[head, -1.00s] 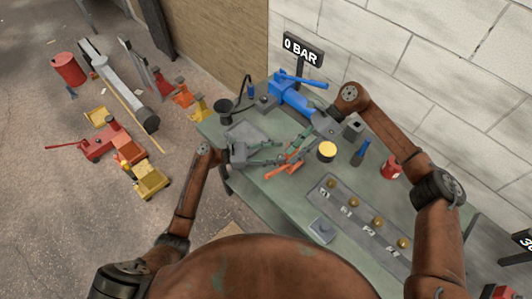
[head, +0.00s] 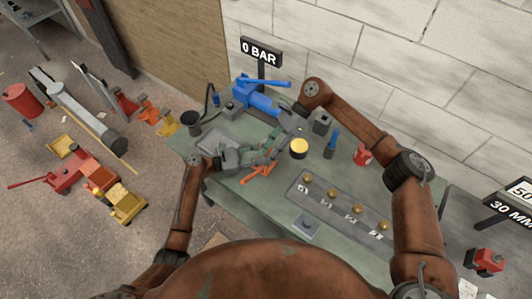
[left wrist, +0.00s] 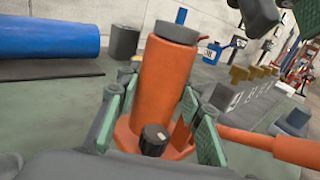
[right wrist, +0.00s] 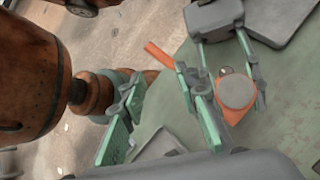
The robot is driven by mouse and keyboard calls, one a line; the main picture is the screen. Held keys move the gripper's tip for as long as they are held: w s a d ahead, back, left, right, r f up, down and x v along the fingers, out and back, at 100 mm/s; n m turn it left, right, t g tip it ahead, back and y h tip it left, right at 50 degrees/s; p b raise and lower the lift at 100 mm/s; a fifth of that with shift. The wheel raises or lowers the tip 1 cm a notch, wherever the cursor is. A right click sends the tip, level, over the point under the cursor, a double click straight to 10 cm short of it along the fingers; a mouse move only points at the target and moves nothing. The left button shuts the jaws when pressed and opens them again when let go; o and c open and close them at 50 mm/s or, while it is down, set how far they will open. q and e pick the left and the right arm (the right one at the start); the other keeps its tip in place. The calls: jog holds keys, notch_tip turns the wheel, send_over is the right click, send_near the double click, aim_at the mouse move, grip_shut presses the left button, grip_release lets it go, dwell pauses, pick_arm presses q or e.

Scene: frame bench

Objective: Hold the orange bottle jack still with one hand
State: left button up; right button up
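The orange bottle jack (left wrist: 167,80) stands upright on the green bench in the left wrist view, with a grey cap, a dark knob at its base and an orange handle toward the right. The right wrist view shows its grey top (right wrist: 237,92). My left gripper (left wrist: 160,100) is open, one finger on either side of the jack body; whether the pads touch it is hard to tell. My right gripper (right wrist: 161,92) is open and empty, above the bench beside the jack. In the head view the grippers (head: 225,157) and (head: 268,144) partly cover the jack, whose orange handle (head: 258,173) shows.
A yellow-topped can (head: 299,148), a blue bottle (head: 331,146), a red jack (head: 362,155) and a weight rack (head: 340,209) stand to the right.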

pick_arm(q)
grip_shut()
jog(key=shift+s+f, duration=0.1)
dwell(0.8)
